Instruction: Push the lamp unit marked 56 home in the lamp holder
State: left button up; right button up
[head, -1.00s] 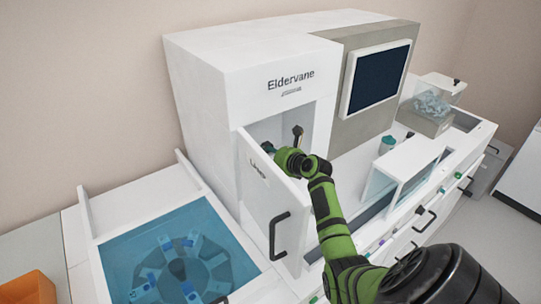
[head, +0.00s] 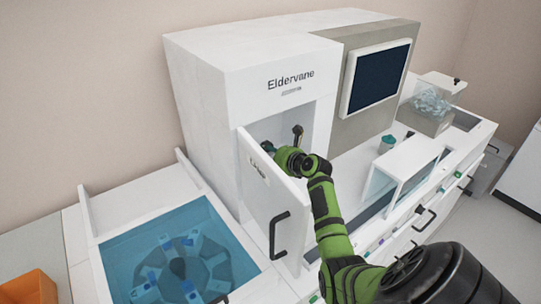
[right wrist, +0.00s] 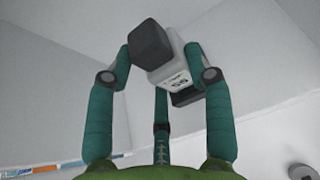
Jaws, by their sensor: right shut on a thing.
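The lamp unit (right wrist: 174,70), a white body with a dark block at one end and a printed mark that reads like 56 upside down, is held between the teal fingers of my right gripper (right wrist: 158,62). In the head view my right gripper (head: 268,147) reaches into the open compartment of the white Eldervane machine, behind its open door. The lamp unit is hidden there by the door and my arm. I cannot make out the lamp holder clearly or tell how far the unit sits in it. My left gripper is out of view.
The open door (head: 262,205) with a black handle stands just left of my right arm. A blue-covered carousel (head: 180,262) lies at lower left. A screen (head: 377,78) and a clear-sided white box (head: 407,168) are to the right. A dark lever (head: 298,131) shows inside the compartment.

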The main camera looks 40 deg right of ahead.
jog(key=shift+f, duration=0.8)
dwell(0.7)
jog(key=shift+s+a+f, duration=0.2)
jog(key=shift+f, duration=0.45)
dwell(2.1)
jog(key=o, duration=1.5)
jog(key=shift+w+f, duration=0.1)
jog(key=shift+w, duration=0.05)
jog(key=shift+d, duration=0.1)
jog(key=shift+s+r, duration=0.25)
jog(key=shift+s, duration=0.2)
jog(key=v, duration=1.1)
jog(key=shift+w+r, duration=0.1)
jog(key=shift+r, duration=0.3)
